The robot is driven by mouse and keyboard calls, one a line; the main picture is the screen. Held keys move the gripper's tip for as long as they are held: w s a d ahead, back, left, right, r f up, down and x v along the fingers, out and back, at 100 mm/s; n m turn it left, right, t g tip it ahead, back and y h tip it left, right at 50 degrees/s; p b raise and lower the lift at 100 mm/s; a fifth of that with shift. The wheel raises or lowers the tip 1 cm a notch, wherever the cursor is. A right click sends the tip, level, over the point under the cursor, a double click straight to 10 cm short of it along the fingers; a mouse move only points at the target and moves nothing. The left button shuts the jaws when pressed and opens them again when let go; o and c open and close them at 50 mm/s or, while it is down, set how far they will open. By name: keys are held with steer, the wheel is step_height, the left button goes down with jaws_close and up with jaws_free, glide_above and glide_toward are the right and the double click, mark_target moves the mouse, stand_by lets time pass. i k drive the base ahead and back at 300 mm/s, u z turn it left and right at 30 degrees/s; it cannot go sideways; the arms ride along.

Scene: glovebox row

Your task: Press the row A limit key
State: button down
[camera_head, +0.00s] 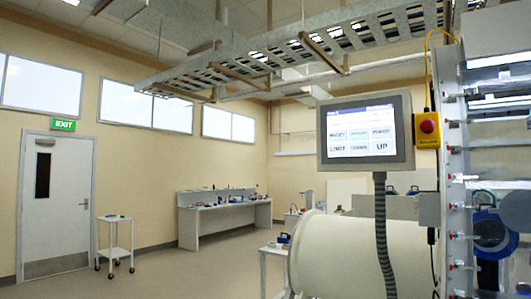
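A grey-framed touch panel (365,132) stands on a dark ribbed stalk right of centre, its lit screen facing me slightly at an angle. The screen has two rows of keys. The limit key (340,149) is at the lower left, labelled "LIMIT". Beside it are a key that looks like "DOWN" (359,148) and the "UP" key (381,147). The upper middle key (359,134) is tinted; its label is too small to read. The header text is also unreadable, so I cannot tell which row this panel serves. My gripper is not in view.
A red emergency button on a yellow box (428,129) hangs right of the panel. A large white cylinder (333,255) lies below, beside the glovebox front (490,190). A small trolley (115,243) and a bench (222,217) stand further back. The floor at left is open.

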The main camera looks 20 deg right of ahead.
mark_target(340, 148)
steer(key=z, duration=0.15)
steer(key=i, duration=0.85)
steer(key=z, duration=0.6)
